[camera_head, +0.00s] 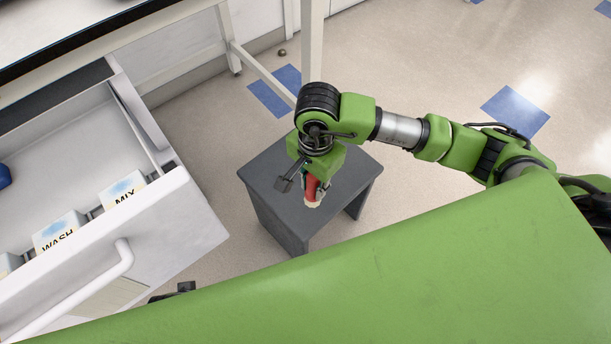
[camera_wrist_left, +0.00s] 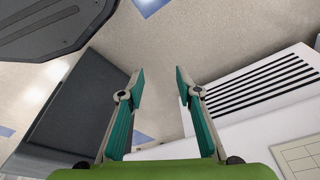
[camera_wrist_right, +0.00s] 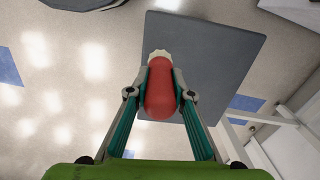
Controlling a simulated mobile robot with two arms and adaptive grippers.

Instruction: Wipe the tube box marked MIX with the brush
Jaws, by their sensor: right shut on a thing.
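The brush (camera_head: 313,190) has a red handle and a pale tip. My right gripper (camera_wrist_right: 161,82) is shut on the red handle and holds it over the grey side table (camera_head: 268,205), tip pointing down. In the right wrist view the brush (camera_wrist_right: 161,88) lies between the fingers. The tube box marked MIX (camera_head: 123,188) sits in the open white drawer at the left, with a blue patch on its top; the gripper is well to its right. My left gripper (camera_wrist_left: 158,80) is open and empty in the left wrist view.
A box marked WASH (camera_head: 58,230) stands beside MIX in the drawer, also with a blue patch. A dark blue object (camera_head: 4,176) lies farther left. The drawer front (camera_head: 170,225) with its handle stands between the boxes and the side table. A bench leg (camera_head: 312,45) rises behind.

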